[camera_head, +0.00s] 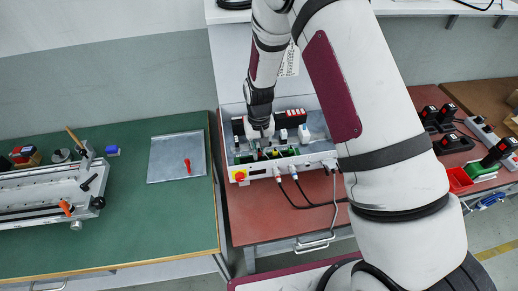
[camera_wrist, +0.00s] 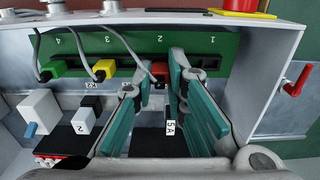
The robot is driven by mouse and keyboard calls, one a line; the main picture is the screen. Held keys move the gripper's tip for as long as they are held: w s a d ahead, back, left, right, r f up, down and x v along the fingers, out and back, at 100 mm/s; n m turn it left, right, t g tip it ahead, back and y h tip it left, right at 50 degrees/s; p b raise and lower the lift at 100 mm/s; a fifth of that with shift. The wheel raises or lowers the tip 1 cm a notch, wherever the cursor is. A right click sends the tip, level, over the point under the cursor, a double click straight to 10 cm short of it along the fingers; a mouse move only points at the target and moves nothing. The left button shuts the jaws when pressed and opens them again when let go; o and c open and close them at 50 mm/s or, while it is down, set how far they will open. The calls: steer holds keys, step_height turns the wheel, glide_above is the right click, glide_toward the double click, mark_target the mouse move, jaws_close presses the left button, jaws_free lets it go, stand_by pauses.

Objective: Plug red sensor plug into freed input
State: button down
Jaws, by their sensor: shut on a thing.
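The red plug (camera_wrist: 159,69) is between my gripper's fingertips in the wrist view. My gripper (camera_wrist: 161,78) is shut on it. The plug is at the row of slots in the green board (camera_wrist: 75,43), below the label 2 (camera_wrist: 160,39). Its front is up against the slot row, but I cannot tell how deep it sits. A yellow plug (camera_wrist: 104,69) is at input 3 and a green plug (camera_wrist: 52,69) is at input 4. Input 1 (camera_wrist: 211,63) shows a dark, empty slot. In the head view, my gripper (camera_head: 262,137) is over the control box, and the red plug is too small to make out.
Grey cables (camera_wrist: 128,48) arch over the board close to my fingers. White blocks (camera_wrist: 39,107) and a block labelled 2 (camera_wrist: 83,122) stand to the left. The control box (camera_head: 302,163) has a red button (camera_head: 240,176). A red-handled tool (camera_head: 187,166) lies on a metal plate (camera_head: 164,160).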

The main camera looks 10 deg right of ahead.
mark_target(259, 151)
steer(key=shift+f, duration=0.5)
stand_by(0.4)
steer(key=c, duration=1.5)
jaws_free()
steer(key=shift+c, duration=0.2)
steer(key=shift+r, duration=0.1)
steer(key=shift+r+p, duration=0.55)
steer(key=shift+r, duration=2.15)
